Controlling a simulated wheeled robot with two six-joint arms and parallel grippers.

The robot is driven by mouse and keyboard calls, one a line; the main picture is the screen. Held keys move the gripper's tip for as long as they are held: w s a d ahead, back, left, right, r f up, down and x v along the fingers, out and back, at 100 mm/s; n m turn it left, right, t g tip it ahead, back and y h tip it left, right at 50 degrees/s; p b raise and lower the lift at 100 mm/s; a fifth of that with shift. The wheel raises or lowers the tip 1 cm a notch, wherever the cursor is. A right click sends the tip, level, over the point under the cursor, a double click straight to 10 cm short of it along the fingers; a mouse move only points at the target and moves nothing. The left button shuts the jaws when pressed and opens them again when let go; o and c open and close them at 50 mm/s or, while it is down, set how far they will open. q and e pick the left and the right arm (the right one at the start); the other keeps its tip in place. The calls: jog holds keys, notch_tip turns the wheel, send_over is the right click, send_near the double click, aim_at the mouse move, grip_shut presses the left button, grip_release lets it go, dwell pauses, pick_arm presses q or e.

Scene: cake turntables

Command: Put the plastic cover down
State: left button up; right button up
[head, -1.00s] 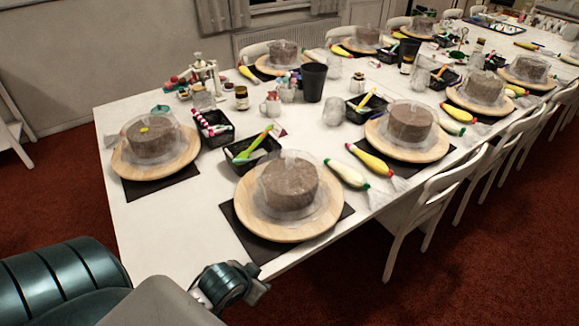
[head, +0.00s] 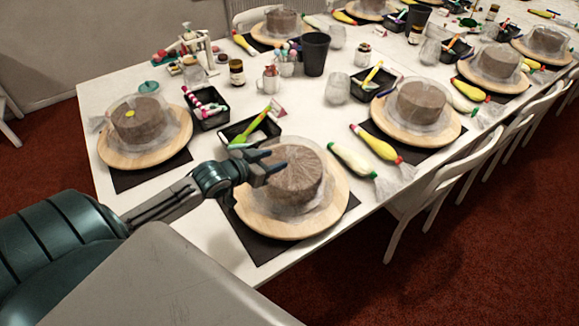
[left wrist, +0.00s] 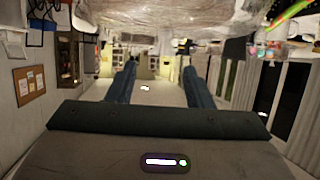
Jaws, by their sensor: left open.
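The nearest brown cake (head: 292,172) sits on a round wooden turntable (head: 262,228). A clear, crumpled plastic cover (head: 312,204) shows around the cake; I cannot tell how much of it lies over the top. My left gripper (head: 272,170) is at the left edge of this cake, with its fingers pointing right. In the left wrist view its fingers (left wrist: 160,78) are spread apart with nothing between them, and the cake side (left wrist: 150,12) fills the top edge. I cannot tell whether the fingers touch the plastic. My right gripper is out of view.
Other covered cakes stand on turntables at the left (head: 138,122) and right (head: 420,100). A black tray (head: 242,130) with a green-handled tool is just behind the gripper. Piping bags (head: 352,160) lie right of the nearest turntable. A white chair (head: 440,182) stands along the table's right edge.

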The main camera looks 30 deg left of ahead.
aim_at(289, 153)
pick_arm(q)
jog(key=x, duration=0.3)
jog(key=shift+w+f+p, duration=0.2)
jog(key=shift+w+p, duration=0.15)
jog(key=shift+w, duration=0.15)
jog(key=p+x, duration=0.1)
jog(key=x, duration=0.3)
jog(key=shift+w+a+f, duration=0.1)
jog(key=shift+w, duration=0.05)
jog(key=shift+c, duration=1.3)
grip_shut()
